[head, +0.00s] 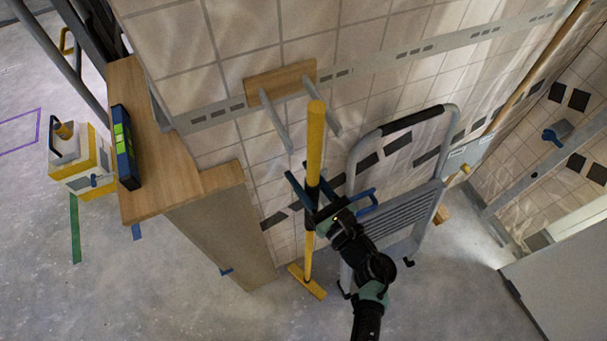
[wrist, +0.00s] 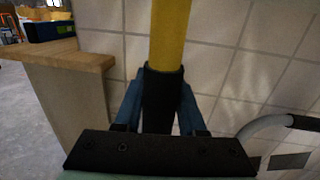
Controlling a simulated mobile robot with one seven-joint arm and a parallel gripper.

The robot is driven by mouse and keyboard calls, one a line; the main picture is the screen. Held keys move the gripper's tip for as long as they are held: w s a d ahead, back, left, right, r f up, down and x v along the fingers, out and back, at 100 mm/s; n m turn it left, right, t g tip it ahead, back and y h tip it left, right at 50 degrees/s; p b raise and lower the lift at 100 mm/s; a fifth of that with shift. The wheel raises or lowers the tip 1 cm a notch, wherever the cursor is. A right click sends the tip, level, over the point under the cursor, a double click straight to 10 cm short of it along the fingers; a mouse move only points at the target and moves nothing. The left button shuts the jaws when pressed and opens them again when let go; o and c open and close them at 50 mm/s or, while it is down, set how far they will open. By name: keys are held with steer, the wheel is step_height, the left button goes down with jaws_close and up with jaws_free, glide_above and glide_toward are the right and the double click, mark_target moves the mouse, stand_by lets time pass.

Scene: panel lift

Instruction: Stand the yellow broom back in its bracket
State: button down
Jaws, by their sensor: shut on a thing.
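The yellow broom (head: 315,138) stands nearly upright in front of the tiled wall, its yellow head (head: 307,282) low near the floor. I cannot tell whether the head touches the floor. My gripper (head: 318,196) is shut on the broom's black grip sleeve, with blue fingers on both sides; the handle also shows in the wrist view (wrist: 170,35). The bracket is a wooden block (head: 280,82) on the wall with two grey prongs pointing outward. The handle's top appears between the prongs in the head view; how deep it sits between them I cannot tell.
A grey step ladder (head: 408,190) leans at the wall just right of the broom. A wooden-topped half wall (head: 225,176) is close on the left, with a dark blue level box (head: 125,148) on it. A white-and-yellow case (head: 82,165) is further left.

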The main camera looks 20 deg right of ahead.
steer(key=c, duration=0.5)
jaws_free()
steer(key=shift+f, duration=0.1)
steer(key=s+b, duration=0.1)
steer(key=s, duration=0.2)
steer(key=s+d+b, duration=0.1)
steer(key=s, duration=0.3)
steer(key=s+d+b, duration=0.1)
steer(key=s, duration=0.2)
steer(key=shift+s+f, duration=0.2)
steer(key=shift+s+d+r, duration=0.1)
steer(key=shift+s+d, duration=0.05)
steer(key=shift+s, duration=0.55)
